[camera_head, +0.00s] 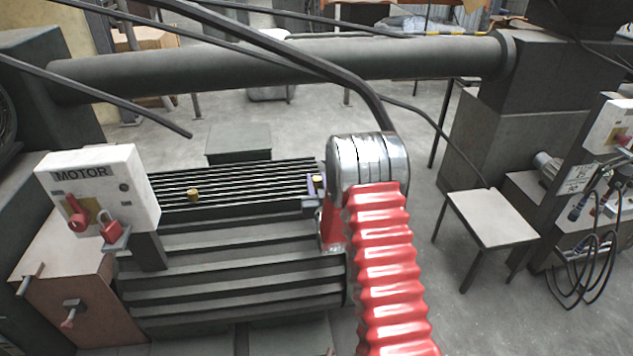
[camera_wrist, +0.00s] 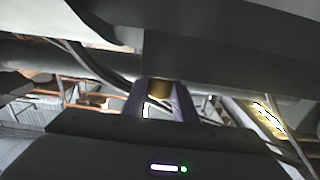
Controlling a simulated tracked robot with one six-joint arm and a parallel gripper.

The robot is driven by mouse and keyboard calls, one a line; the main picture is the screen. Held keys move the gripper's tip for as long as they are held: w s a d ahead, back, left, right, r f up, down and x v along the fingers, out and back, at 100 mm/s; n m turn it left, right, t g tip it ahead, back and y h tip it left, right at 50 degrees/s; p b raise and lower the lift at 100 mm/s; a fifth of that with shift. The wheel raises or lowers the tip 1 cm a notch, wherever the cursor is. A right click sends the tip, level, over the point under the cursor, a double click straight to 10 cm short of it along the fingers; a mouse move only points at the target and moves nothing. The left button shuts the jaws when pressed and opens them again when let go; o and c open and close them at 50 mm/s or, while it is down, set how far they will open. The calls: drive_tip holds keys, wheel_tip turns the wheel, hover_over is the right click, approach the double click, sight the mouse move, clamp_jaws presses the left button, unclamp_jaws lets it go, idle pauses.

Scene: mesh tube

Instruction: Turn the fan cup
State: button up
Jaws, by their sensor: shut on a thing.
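A small brass cup, which I take to be the fan cup (camera_head: 317,181), sits at the right end of the ribbed dark top of the motor (camera_head: 235,185) in the head view. My gripper (camera_head: 314,187), mostly hidden behind my red and chrome arm, is at this cup. In the wrist view my gripper (camera_wrist: 161,97) has its two purple fingers on either side of the brass cup (camera_wrist: 160,88), shut on it. A second brass cup (camera_head: 193,194) stands apart, farther left on the ribbed top.
A white MOTOR switch box (camera_head: 95,195) with red padlocks stands at the left. A thick pipe (camera_head: 280,62) and dark cables cross behind the motor.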

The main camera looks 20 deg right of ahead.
drive_tip(key=m+g+h, duration=0.1)
drive_tip(key=m+h, duration=0.1)
drive_tip(key=h, duration=0.1)
drive_tip(key=m+g+h, duration=0.2)
drive_tip(key=m+h, duration=0.1)
drive_tip(key=h, duration=0.1)
drive_tip(key=shift+m+g+h, duration=2.3)
drive_tip(key=shift+g+h, duration=0.1)
drive_tip(key=shift+g, duration=0.4)
drive_tip(key=shift+d+r+g, duration=0.1)
drive_tip(key=shift+g, duration=0.2)
drive_tip(key=o, duration=1)
drive_tip(key=shift+o, duration=0.2)
drive_tip(key=v, duration=1.4)
drive_tip(key=shift+w+f, duration=0.1)
drive_tip(key=shift+f, duration=0.2)
